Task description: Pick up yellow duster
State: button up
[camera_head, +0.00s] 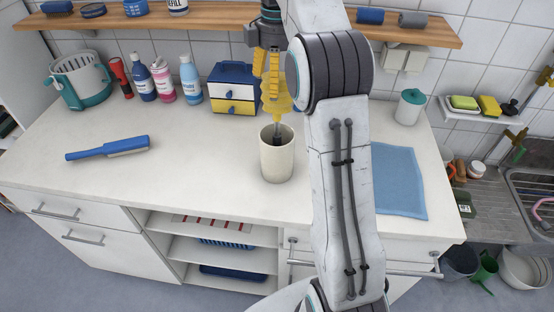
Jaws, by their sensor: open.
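The yellow duster (278,104) stands upright in a cream cup (277,161) on the white counter. Its ribbed yellow head is above the rim, and its dark lower part goes down into the cup. My gripper (265,78) is directly above the cup, pointing down, with its fingers open at the top of the duster. The fingers look yellow too, so where they end and the duster begins is hard to see. I cannot tell whether they touch it. My arm hides part of the counter to the right.
A blue-and-white drawer box (234,88) stands close behind the cup on the left. A wooden shelf (215,16) runs behind my gripper. A blue brush (108,149) lies at left, and a blue cloth (398,180) at right.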

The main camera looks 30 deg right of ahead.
jog(key=shift+f, duration=1.2)
jog(key=c, duration=1.4)
